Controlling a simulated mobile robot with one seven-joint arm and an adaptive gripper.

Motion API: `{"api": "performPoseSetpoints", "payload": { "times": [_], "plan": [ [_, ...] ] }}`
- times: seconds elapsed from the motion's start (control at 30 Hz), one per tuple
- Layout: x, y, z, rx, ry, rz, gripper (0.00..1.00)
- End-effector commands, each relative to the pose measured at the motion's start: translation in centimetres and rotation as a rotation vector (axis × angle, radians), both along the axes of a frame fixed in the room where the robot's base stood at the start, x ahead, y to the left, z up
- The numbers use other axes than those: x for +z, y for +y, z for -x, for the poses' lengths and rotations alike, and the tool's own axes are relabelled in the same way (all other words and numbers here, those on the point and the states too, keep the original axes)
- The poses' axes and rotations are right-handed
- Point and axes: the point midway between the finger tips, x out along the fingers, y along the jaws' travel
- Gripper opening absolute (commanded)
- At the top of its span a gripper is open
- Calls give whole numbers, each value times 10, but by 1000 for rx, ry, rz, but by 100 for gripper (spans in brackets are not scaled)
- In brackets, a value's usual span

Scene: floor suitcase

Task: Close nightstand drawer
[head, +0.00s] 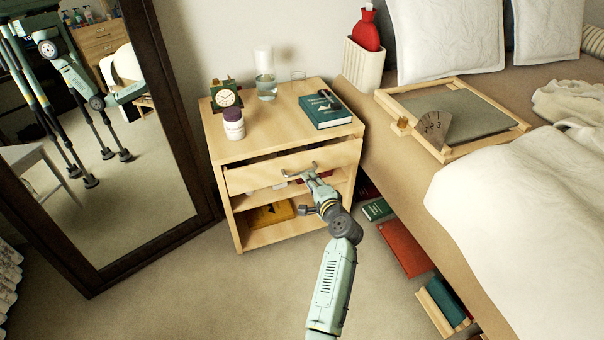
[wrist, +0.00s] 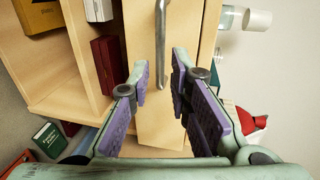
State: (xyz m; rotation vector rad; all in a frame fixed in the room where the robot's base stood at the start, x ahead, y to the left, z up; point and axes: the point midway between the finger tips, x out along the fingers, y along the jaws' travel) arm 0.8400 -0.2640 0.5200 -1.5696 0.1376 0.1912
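The wooden nightstand (head: 240,148) stands between the mirror and the bed. Its drawer (head: 250,178) is partly open, with a dark gap showing under the top. The metal handle (head: 300,170) is on the drawer front. My gripper (head: 310,178) is in front of the drawer, close to the handle. In the wrist view, my gripper (wrist: 160,85) is open, with its purple-padded fingers apart. The handle (wrist: 161,40) lies ahead of and between the fingers, over the drawer front (wrist: 182,35). I cannot tell whether a finger touches the handle or drawer.
A clock (head: 227,98), a bottle (head: 233,126), a glass carafe (head: 266,88) and a green book (head: 327,112) are on top. The bed (head: 385,185) is close on the right, with books (head: 405,248) below it. A mirror (head: 150,190) stands left. The floor in front is clear.

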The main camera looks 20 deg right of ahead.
Motion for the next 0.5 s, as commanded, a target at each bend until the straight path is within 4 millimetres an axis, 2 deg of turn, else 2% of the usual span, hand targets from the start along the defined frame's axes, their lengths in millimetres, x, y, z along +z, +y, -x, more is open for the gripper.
{"api": "performPoseSetpoints", "payload": {
  "times": [0.03, 0.2, 0.33, 0.5],
  "plan": [
    [-6, 1, -12, 4, -1, 2, 18],
    [-11, 2, -41, 3, -1, 3, 18],
    [-13, 2, -55, 0, -2, 1, 18],
    [-13, 3, -63, 0, -1, 1, 18]
  ]
}}
